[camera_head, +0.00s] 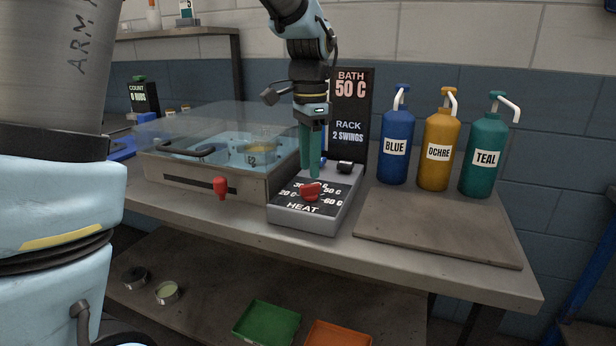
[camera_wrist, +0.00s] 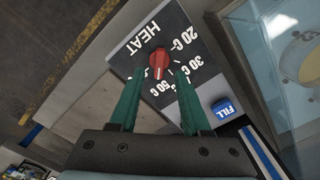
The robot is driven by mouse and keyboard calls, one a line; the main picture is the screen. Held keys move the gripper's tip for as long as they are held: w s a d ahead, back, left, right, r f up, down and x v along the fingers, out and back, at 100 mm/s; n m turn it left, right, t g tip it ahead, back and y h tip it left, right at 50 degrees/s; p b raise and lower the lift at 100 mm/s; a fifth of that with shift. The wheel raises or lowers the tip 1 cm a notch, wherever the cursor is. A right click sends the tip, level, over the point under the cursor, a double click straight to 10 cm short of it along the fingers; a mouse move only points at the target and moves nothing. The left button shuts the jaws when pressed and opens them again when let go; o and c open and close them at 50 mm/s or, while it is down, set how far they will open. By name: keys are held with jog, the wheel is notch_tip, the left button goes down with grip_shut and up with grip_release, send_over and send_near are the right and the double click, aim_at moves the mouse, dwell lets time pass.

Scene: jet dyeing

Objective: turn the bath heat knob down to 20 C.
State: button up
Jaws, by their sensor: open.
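The red heat knob (camera_head: 311,191) sits on the sloped grey control box (camera_head: 305,222), inside a dial marked from 20 C to 60 C. The knob also shows in the wrist view (camera_wrist: 160,60), with its white pointer mark towards the 50 C side. The display board (camera_head: 350,110) reads BATH 50 C and RACK 2 SWINGS. My gripper (camera_head: 310,172) points down just behind and above the knob. In the wrist view its two green fingers (camera_wrist: 158,88) are apart, with the knob ahead between their tips. The fingers look clear of the knob.
A blue FILL button (camera_wrist: 223,107) and a black knob (camera_head: 345,167) are on the box behind the dial. The clear-lidded bath (camera_head: 215,180) stands left, with a red handle (camera_head: 220,187) in front. Blue (camera_head: 396,145), ochre (camera_head: 438,150) and teal (camera_head: 485,155) bottles stand right, behind a bare board (camera_head: 440,235).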

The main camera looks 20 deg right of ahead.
aim_at(310, 185)
jog(key=shift+f, duration=2.1)
jog(key=shift+c, duration=0.2)
grip_shut()
